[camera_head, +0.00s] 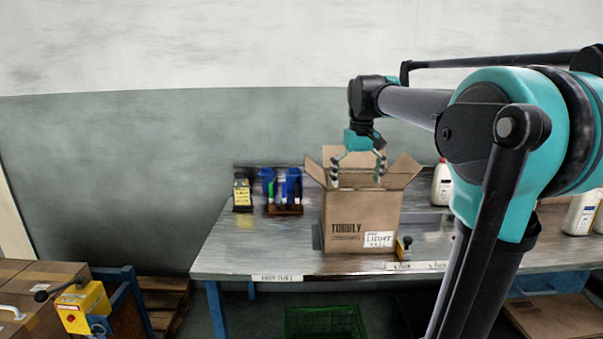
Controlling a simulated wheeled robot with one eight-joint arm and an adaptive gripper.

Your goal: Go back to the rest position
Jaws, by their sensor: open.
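My gripper (357,178) hangs from my arm over the open cardboard box (345,215) on the metal table (232,258). Its two fingers are spread apart, with the tips at about the height of the box's opening. I see nothing between the fingers. The box's flaps stand open to the sides and back, and its front carries printed letters and a white label. The inside of the box is hidden from this view. My arm comes in from the right and covers part of the table.
A yellow-labelled container (242,193) and a holder with blue items (284,192) stand left of the box. White bottles (442,184) (581,213) stand to the right. A yellow control box (83,308) is at the lower left. The wall area above the table's left is clear.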

